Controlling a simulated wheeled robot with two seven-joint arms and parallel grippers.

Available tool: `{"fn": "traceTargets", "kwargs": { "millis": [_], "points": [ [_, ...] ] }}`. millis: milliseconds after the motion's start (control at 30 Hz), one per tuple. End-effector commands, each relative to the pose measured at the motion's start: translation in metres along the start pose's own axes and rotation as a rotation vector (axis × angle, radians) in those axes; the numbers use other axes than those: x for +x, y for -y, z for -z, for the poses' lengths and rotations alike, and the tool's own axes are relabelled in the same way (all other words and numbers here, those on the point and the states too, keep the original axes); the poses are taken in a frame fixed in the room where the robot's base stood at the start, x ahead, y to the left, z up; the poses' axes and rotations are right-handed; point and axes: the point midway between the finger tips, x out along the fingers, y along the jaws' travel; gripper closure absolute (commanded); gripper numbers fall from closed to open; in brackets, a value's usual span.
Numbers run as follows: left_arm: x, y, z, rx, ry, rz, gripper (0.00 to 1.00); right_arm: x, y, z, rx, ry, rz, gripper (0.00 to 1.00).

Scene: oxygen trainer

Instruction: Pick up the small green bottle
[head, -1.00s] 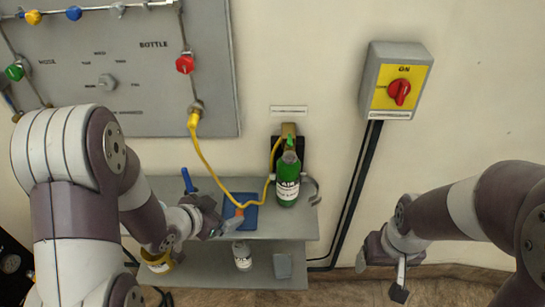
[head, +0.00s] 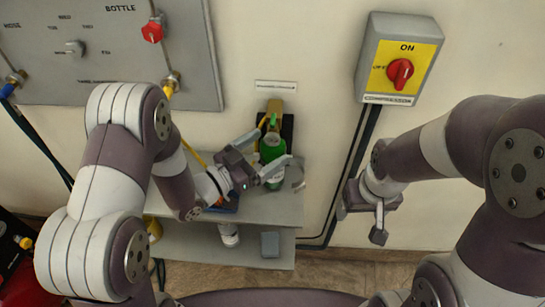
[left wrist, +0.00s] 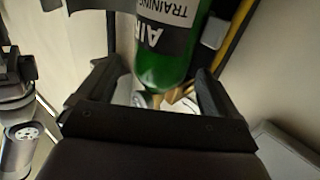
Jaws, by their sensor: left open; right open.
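My right gripper (head: 360,222) is open and empty, lower right, away from the bottle.
A white bottle (head: 229,236) and a grey box (head: 270,244) are on the lower shelf. A switch box (head: 400,62) hangs on the wall at right.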

Motion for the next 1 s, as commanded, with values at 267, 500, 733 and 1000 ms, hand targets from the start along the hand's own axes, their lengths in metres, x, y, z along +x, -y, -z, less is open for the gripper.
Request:
{"fn": "traceTargets", "kwargs": {
  "millis": [267, 500, 733, 1000],
  "points": [
    [0.01, 0.0, -0.001, -0.001, 0.001, 0.001, 0.07, -0.001, 0.0, 0.0, 0.0, 0.0, 0.0, 0.25],
    [0.01, 0.0, -0.001, -0.001, 0.001, 0.001, 0.75, -0.001, 0.0, 0.0, 0.0, 0.0, 0.0, 0.25],
    [0.01, 0.0, 0.001, 0.001, -0.004, 0.001, 1.0, -0.001, 0.0, 0.0, 0.0, 0.0, 0.0, 0.25],
    [0.006, -0.003, 0.01, 0.001, -0.003, 0.001, 1.0, -0.009, 0.0, 0.001, 0.0, 0.0, 0.0, 0.25]
  ]
}}
